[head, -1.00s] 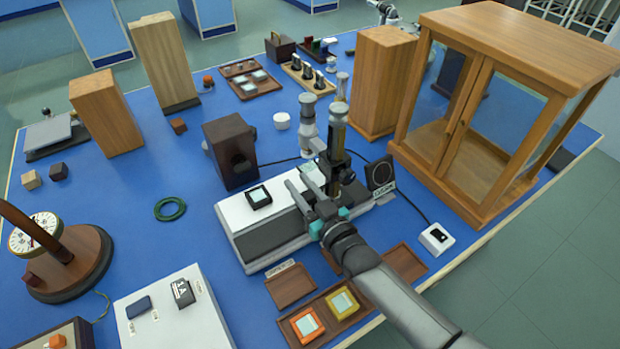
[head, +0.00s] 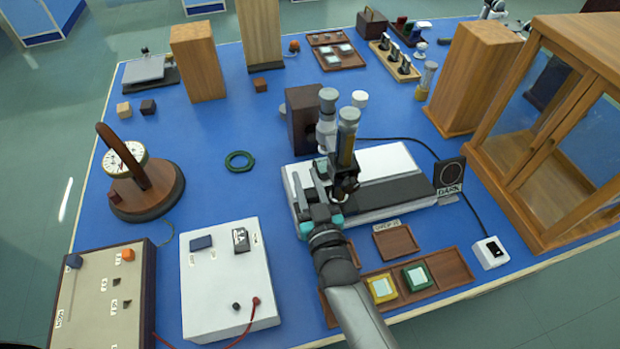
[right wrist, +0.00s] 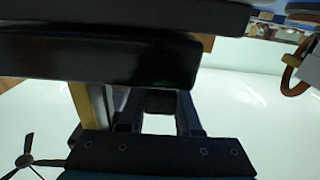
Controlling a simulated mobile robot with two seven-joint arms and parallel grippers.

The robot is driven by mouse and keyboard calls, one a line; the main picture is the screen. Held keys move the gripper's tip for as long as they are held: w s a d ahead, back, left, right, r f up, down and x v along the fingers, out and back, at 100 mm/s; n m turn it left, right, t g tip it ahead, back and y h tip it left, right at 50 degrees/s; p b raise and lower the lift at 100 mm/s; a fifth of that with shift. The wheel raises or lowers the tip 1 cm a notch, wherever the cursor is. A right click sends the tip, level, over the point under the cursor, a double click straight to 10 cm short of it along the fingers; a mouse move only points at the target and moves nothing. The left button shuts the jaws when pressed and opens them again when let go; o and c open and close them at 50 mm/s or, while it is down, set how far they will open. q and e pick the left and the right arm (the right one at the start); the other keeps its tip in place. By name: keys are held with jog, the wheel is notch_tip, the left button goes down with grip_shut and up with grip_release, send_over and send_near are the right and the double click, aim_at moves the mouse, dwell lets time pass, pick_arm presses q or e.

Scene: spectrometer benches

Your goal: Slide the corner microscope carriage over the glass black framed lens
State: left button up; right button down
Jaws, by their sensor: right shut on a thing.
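The corner microscope carriage (head: 346,152), with a grey and brass tube, stands near the left end of the white bench (head: 392,160) in the head view. My right gripper (head: 342,187) is shut on the carriage's dark lower part, coming from the front. In the right wrist view dark parts fill the middle close to the camera, so the grip detail is unclear. The black framed glass lens is not visible now; the carriage and my gripper cover the part of the bench where it was seen. My left gripper is not in view.
A DARK sign plate (head: 449,174) stands at the bench's right end. A brown tray (head: 450,268) with yellow and green framed pieces lies in front. A dark box (head: 302,110) stands behind the bench.

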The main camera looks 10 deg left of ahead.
jog(key=c, duration=0.6)
grip_release()
jog(key=p+v, duration=0.1)
jog(key=v, duration=1.4)
jog(key=shift+p, duration=0.3)
jog(key=shift+s+d+f, duration=0.1)
jog(key=shift+s, duration=0.1)
